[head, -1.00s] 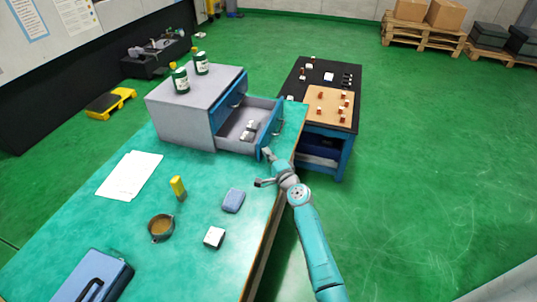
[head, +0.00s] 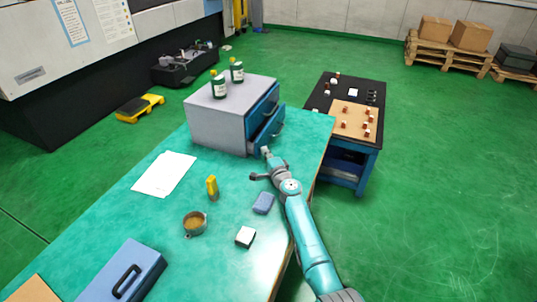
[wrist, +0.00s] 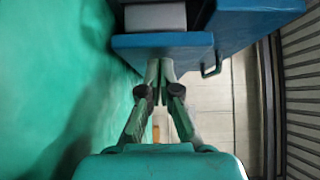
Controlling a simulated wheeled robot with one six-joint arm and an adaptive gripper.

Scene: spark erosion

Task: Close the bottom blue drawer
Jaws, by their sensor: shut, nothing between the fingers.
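The grey cabinet (head: 215,120) stands on the green table with its blue drawer fronts facing right. The bottom blue drawer (head: 267,135) stands out a little from the cabinet, under the blue top drawer front (head: 262,105), which sits flush. In the wrist view the bottom drawer's blue front (wrist: 165,46) lies across the fingertips, with a grey block (wrist: 155,17) behind it and a handle (wrist: 211,65) at right. My gripper (head: 264,152) is shut and empty, its tips at the near end of that front; it also shows in the wrist view (wrist: 160,68), apparently touching.
Two green bottles (head: 228,80) stand on the cabinet. Papers (head: 164,174), a yellow object (head: 212,187), a round bowl (head: 195,223), a blue block (head: 263,203) and a white-topped block (head: 245,236) lie on the table. A black-topped bench (head: 318,98) stands beyond the drawers.

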